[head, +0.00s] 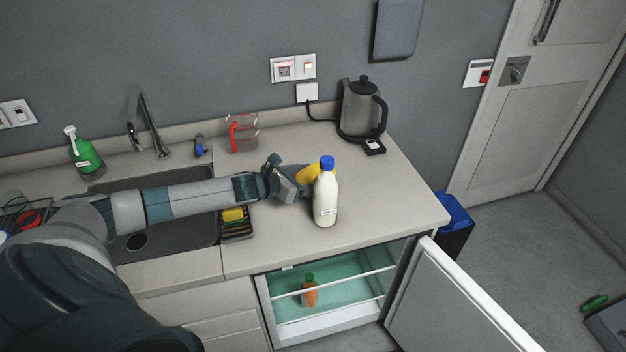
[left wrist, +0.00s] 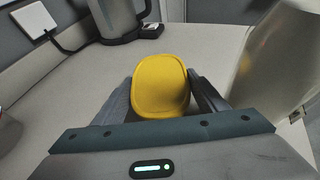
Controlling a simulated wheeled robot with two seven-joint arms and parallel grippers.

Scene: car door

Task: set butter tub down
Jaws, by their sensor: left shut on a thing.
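The yellow butter tub (left wrist: 161,84) is between the two fingers of my left gripper (left wrist: 160,95) in the left wrist view, with both fingers against its sides. In the head view the tub (head: 309,173) shows as a yellow patch at the end of my left gripper (head: 292,187), over the right part of the counter, partly hidden behind a white bottle. I cannot tell whether its underside touches the counter. My right gripper is not in view.
The white bottle with a blue cap (head: 325,198) stands close beside the tub. A kettle (head: 360,112) and measuring jug (head: 243,134) stand at the back. The counter (head: 400,190) is clear to the right. An open fridge door (head: 450,300) juts out below.

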